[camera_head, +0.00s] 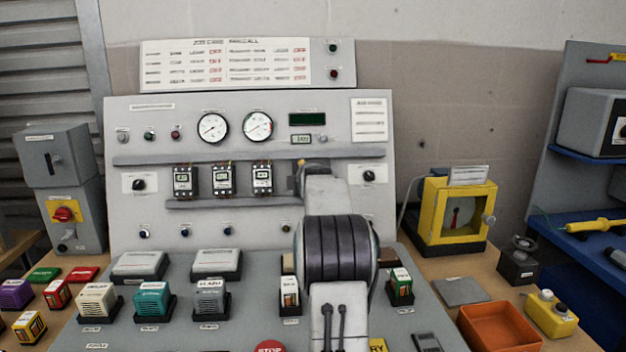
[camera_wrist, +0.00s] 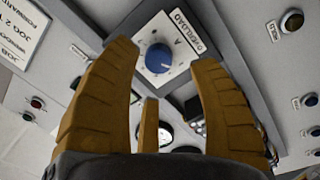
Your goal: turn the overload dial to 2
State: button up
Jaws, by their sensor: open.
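The overload dial (camera_wrist: 157,58) is a round blue knob on a white plate, with an OVERLOAD label (camera_wrist: 188,32) beside it in the wrist view. Its scale figures are too small to read, so I cannot tell its setting. My gripper (camera_wrist: 160,62) is open, with its orange-brown fingers spread on either side of the dial in the picture. Nothing is held, and I cannot tell whether a finger touches the knob. In the head view my gripper (camera_head: 312,166) is at the panel, right of the contactors, and my arm hides the dial.
The grey panel (camera_head: 120,220) carries two gauges (camera_head: 235,126), a ledge (camera_head: 150,158) and a row of contactors (camera_head: 223,180). Another dial (camera_head: 369,176) is to the right of my gripper. Several coloured blocks and a red STOP button (camera_head: 269,347) are on the desk below.

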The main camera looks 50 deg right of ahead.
jog(key=v, duration=0.8)
jog(key=shift+s+a, duration=0.25)
jog(key=shift+a, duration=0.05)
jog(key=shift+r, duration=0.1)
